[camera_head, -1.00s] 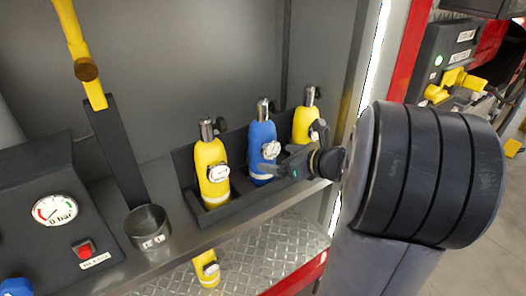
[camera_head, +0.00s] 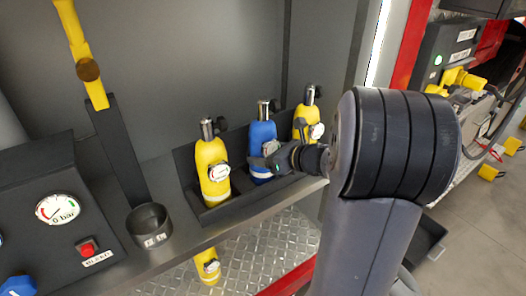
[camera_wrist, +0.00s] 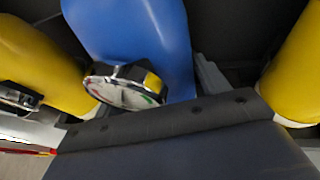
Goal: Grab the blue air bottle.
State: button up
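The blue air bottle (camera_head: 262,137) stands upright in the rack, between two yellow bottles. It has a metal neck and a white gauge. My gripper (camera_head: 264,163) reaches in from the right at the bottle's lower body and covers part of it. In the wrist view the blue bottle (camera_wrist: 150,35) fills the upper middle, with its gauge (camera_wrist: 125,87) close to my gripper's dark body. A light grey finger (camera_wrist: 210,76) lies along the bottle's right side. The other finger is hidden, so I cannot tell whether they press on the bottle.
A yellow bottle (camera_head: 212,165) stands left of the blue one and another yellow bottle (camera_head: 306,124) right of it, both close. The dark rack (camera_head: 222,207) has a low front wall. A round cup holder (camera_head: 149,224) and a gauge panel (camera_head: 90,225) are further left.

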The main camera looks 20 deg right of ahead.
grip_shut()
jog(key=shift+r, duration=0.1)
dwell(0.6)
